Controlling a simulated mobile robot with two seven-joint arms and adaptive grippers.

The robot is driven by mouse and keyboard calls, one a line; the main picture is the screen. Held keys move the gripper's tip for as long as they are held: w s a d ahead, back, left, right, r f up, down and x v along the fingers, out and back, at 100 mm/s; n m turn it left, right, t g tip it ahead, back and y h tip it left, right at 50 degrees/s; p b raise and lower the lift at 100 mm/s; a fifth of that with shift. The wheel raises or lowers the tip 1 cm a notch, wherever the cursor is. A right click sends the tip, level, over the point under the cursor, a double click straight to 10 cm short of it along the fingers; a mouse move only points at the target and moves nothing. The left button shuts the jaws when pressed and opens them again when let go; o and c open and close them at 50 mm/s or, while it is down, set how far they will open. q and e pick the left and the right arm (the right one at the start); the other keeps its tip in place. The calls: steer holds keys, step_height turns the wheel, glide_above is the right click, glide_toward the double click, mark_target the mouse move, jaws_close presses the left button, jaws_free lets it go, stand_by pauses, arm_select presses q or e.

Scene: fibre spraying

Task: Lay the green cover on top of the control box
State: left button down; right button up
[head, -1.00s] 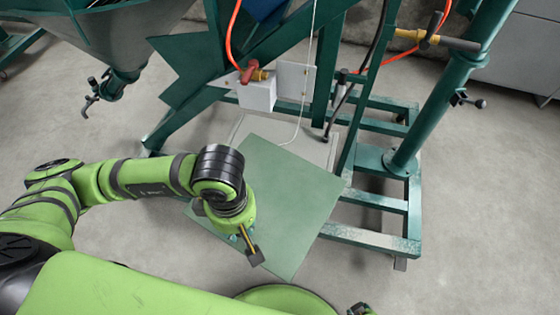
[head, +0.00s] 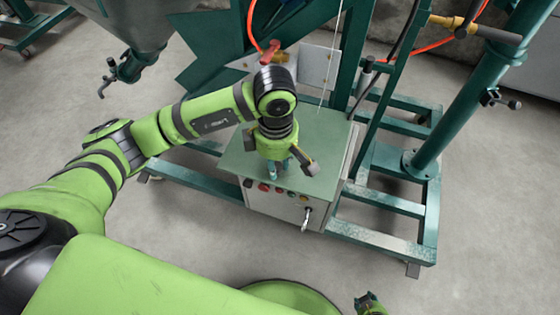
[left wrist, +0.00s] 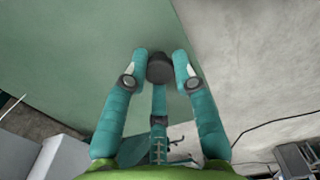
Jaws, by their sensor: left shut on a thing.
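The green cover (head: 323,135) is a flat, thin plate that lies level over the top of the control box (head: 277,205). Its edges look roughly in line with the box; I cannot tell whether it rests fully on it. The pale box shows its front, with coloured buttons and a handle.
A green steel frame (head: 392,205) stands behind and to the right of the box, with a thick post (head: 462,100). A valve with an orange hose (head: 270,52) and a grey hopper (head: 135,22) are above and behind. The floor in front is clear.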

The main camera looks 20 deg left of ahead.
arm_select(q)
steer(key=shift+w, duration=1)
steer(key=shift+f, duration=0.15)
step_height(320, 180, down, 3)
steer(key=shift+f, duration=0.15)
steer(key=c, duration=1)
jaws_free()
step_height(320, 180, up, 12)
